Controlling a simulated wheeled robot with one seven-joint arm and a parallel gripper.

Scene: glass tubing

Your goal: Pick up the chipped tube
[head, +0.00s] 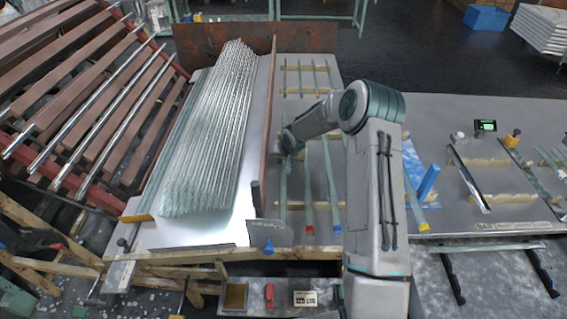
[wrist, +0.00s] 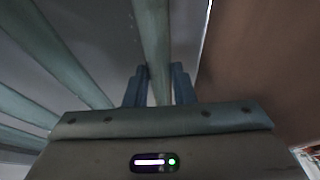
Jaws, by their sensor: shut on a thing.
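My gripper (wrist: 158,76) is shut on a pale green glass tube (wrist: 153,35), one blue-grey finger on each side of it. In the head view my gripper (head: 287,146) is over the leftmost tube (head: 283,190) of the middle rack, beside the brown divider. My wrist partly hides this tube. I cannot make out a chip on it, nor tell whether it is clear of its supports. A tube with a red end (head: 308,205) and one with a blue end (head: 332,190) lie to its right.
A brown upright divider (head: 267,130) stands close to the held tube. Left of it is a large pile of glass tubes (head: 215,130). More tubes (wrist: 60,55) lie left of my fingers in the wrist view. A blue block (head: 429,181) stands on the right table.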

